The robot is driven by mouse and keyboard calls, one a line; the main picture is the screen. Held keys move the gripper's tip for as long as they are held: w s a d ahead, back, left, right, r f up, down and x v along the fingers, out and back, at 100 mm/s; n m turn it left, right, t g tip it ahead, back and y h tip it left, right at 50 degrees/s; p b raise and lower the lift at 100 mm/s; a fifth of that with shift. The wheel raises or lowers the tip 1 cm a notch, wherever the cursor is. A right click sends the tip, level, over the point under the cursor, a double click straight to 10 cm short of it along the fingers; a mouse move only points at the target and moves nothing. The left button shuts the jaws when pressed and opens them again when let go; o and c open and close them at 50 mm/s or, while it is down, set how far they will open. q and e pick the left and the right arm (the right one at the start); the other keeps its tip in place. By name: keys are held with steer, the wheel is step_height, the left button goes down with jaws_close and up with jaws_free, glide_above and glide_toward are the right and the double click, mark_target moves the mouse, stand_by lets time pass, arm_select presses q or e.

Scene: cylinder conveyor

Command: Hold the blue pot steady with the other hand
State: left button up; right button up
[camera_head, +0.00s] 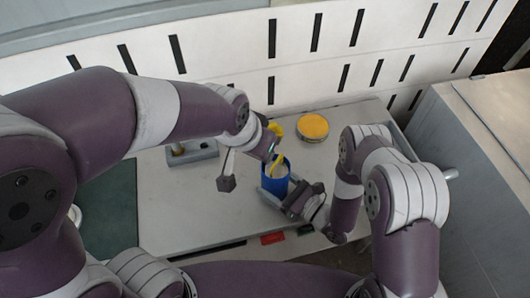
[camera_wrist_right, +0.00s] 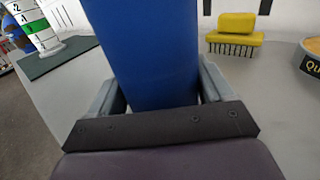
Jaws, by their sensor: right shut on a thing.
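The blue pot (camera_head: 274,184) stands upright on the pale work surface, near its middle. A yellow piece (camera_head: 279,161) shows at its mouth. My right gripper (camera_head: 283,194) is shut on the pot from the lower right. In the right wrist view the blue wall of the pot (camera_wrist_right: 155,50) rises between the two grey fingers (camera_wrist_right: 160,100). My left gripper (camera_head: 262,150) is just above and left of the pot. Its fingers are not clear, and I cannot tell whether it touches the yellow piece.
A round yellow-topped tin (camera_head: 313,127) stands behind the pot. A grey fixture (camera_head: 193,154) is at the back left. A dark green mat (camera_head: 112,210) covers the left. A grey cabinet (camera_head: 480,130) stands at right.

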steer(key=o, duration=1.1)
steer(key=shift+c, duration=0.2)
steer(key=shift+d, duration=0.1)
steer(key=v, duration=1)
steer(key=shift+s+d, duration=0.15)
steer(key=shift+d, duration=0.15)
steer(key=shift+s+d, duration=0.4)
steer(key=shift+s, duration=0.05)
